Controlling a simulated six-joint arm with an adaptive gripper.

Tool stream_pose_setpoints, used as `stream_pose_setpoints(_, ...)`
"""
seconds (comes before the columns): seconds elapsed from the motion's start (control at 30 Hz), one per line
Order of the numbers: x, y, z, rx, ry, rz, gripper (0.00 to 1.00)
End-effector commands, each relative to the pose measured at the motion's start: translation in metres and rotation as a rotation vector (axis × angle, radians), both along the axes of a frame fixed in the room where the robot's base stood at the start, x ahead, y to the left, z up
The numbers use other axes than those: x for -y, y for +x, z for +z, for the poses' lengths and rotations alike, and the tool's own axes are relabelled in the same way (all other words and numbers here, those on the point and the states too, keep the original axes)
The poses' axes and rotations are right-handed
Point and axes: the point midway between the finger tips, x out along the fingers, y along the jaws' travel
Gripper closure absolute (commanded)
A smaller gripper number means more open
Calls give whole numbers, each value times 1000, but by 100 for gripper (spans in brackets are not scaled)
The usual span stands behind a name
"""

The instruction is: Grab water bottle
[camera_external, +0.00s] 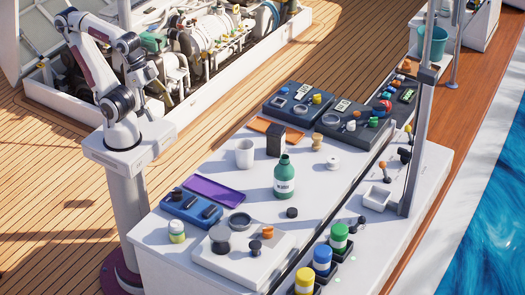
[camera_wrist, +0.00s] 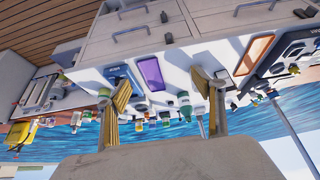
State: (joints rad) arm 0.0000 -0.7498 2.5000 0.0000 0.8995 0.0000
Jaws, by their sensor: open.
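The water bottle (camera_external: 285,178) is green with a white label and a narrow neck. It stands upright near the middle of the white table (camera_external: 190,255). In the wrist view, a small green bottle shape (camera_wrist: 184,103) shows just left of the right finger. My gripper (camera_wrist: 160,85) shows there with its two gold-coloured fingers spread and nothing between them. In the external view, my arm is folded above its pedestal at the upper left. My gripper is well apart from the bottle there, and its fingers are too small to make out.
A white cup (camera_external: 245,153) and a dark box (camera_external: 276,140) stand behind the bottle. A black cap (camera_external: 292,212) lies in front. A purple panel (camera_external: 214,190) and blue tray (camera_external: 191,208) lie left. A grey post (camera_external: 421,130) rises at the right.

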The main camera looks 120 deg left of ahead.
Motion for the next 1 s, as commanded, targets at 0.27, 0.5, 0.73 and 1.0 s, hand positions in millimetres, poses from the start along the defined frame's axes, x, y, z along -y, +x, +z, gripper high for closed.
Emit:
stream_pose_setpoints(0.27,0,19,2,22,-2,2,32)
stream_pose_setpoints(0.5,-1,66,4,81,-8,9,32)
stream_pose_setpoints(0.73,-3,119,3,152,-14,19,32)
stream_pose_setpoints(1.0,-7,179,-2,236,-17,34,32)
